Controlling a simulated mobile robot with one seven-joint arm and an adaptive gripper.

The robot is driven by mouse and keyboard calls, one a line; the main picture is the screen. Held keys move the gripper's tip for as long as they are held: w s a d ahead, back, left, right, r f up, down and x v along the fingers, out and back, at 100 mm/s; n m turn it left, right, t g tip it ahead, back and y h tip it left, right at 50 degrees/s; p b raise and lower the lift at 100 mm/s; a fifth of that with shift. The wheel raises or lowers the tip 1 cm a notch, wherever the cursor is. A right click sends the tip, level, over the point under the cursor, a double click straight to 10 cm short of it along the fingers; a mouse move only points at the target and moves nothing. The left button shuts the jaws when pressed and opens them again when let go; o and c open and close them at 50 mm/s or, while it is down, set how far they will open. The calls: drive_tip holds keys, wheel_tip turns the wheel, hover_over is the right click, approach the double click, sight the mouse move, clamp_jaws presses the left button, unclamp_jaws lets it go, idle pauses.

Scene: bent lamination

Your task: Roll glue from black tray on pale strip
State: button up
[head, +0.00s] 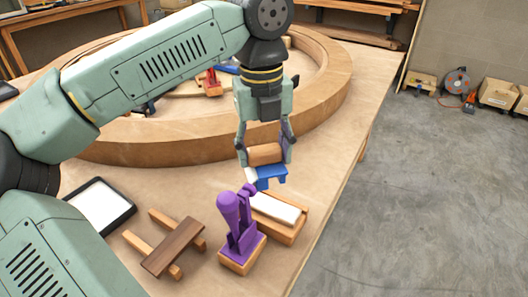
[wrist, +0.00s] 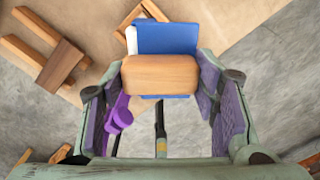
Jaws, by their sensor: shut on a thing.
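My gripper (head: 265,155) is shut on the wooden handle (head: 265,154) of a glue roller with a blue frame (head: 268,175). Its white roller end (head: 251,174) shows at the left of the frame. The handle (wrist: 160,75) lies between the fingers in the wrist view. The roller is just behind a pale strip (head: 278,208) on a wooden block (head: 288,232); I cannot tell whether they touch. A purple clamp (head: 238,235) stands at the strip's near left end. The black tray (head: 126,215) with white glue (head: 97,205) lies at the left, away from my gripper.
A dark wooden piece on two lighter bars (head: 173,247) lies between tray and clamp. A large curved wooden ring (head: 200,138) fills the bench (head: 345,150) behind my gripper. The bench's right edge is close to the block, with open concrete floor (head: 420,190) beyond.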

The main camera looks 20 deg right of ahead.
drive_tip(key=shift+r+p, duration=0.5)
drive_tip(key=shift+r, duration=0.55)
